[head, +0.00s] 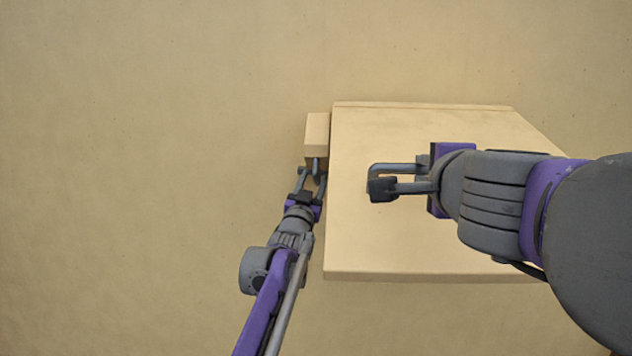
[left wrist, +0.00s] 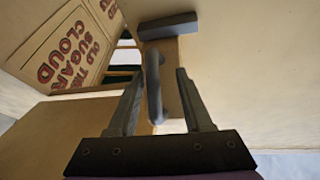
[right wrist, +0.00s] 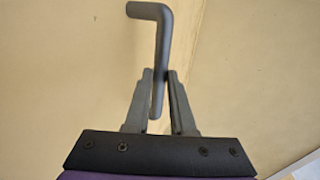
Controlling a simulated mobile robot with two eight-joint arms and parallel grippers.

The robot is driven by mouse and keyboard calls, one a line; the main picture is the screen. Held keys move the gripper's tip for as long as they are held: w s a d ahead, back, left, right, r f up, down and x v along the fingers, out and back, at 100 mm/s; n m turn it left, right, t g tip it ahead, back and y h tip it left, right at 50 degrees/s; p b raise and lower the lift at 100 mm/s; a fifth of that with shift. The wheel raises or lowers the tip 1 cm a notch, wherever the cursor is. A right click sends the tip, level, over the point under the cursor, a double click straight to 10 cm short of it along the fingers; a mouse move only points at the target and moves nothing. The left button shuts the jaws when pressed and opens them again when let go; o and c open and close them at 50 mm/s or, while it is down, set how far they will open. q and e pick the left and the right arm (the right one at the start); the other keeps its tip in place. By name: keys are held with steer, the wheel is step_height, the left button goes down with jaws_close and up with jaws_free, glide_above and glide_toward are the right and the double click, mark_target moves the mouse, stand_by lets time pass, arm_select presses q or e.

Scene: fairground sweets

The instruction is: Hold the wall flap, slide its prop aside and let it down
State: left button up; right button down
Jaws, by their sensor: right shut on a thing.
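The wall flap (head: 400,245), a pale beige panel, stands out from the wall. My right gripper (head: 385,179) is over it, and in the right wrist view its fingers (right wrist: 162,100) are shut on a grey bent bar handle (right wrist: 152,25). The prop (head: 317,132), a beige block, sits against the flap's left edge near the wall. My left gripper (head: 313,178) is just below the prop. In the left wrist view its open fingers (left wrist: 155,95) stand either side of the prop's grey handle (left wrist: 153,75). Whether either finger touches it I cannot tell.
The beige wall (head: 150,130) is bare to the left. In the left wrist view a panel lettered in red (left wrist: 70,50) shows at the upper left, with dark gaps beside it. Clear room lies left of the prop.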

arm_select(q)
steer(key=shift+s+d, duration=0.1)
steer(key=shift+s+f, duration=0.2)
steer(key=shift+s, duration=0.25)
steer(key=v, duration=1.1)
steer(key=shift+w, duration=0.1)
